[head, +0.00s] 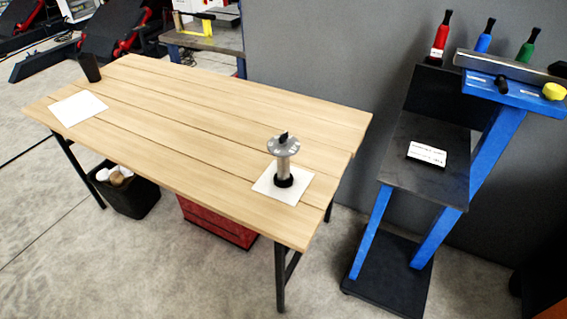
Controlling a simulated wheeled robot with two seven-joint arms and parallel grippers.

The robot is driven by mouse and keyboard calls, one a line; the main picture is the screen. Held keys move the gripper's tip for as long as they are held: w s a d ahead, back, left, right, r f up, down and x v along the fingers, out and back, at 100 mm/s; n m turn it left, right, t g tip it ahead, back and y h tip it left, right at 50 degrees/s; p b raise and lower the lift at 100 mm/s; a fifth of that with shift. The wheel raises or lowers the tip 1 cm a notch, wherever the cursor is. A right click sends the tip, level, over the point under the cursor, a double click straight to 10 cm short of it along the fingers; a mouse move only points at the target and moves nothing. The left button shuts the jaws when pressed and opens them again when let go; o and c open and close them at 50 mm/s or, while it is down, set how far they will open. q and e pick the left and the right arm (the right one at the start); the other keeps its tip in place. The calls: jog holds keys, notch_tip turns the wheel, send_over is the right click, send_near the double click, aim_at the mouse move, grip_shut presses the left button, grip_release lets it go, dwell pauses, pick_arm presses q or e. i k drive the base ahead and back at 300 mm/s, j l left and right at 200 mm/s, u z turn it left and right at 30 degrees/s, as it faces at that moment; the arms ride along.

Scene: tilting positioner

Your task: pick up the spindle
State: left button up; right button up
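The spindle (283,158) stands upright near the right end of the wooden table (200,120). It has a grey post, a wider grey disc near the top with a small black piece on it, and a black base. It rests on a white square sheet (298,191). Neither of my grippers shows in the head view.
A white sheet (78,108) and a black cup (89,67) are at the table's left end. A blue-legged stand (430,160) with a dark shelf and several bottles is at the right, by a grey wall. A black bin (128,196) and red box (215,222) sit underneath.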

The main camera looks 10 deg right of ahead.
aim_at(282, 179)
jog(key=i+l+u, duration=0.4)
jog(key=l, duration=0.25)
jog(key=i+l+u, duration=0.2)
jog(key=i+l, duration=0.1)
jog(key=l, duration=0.1)
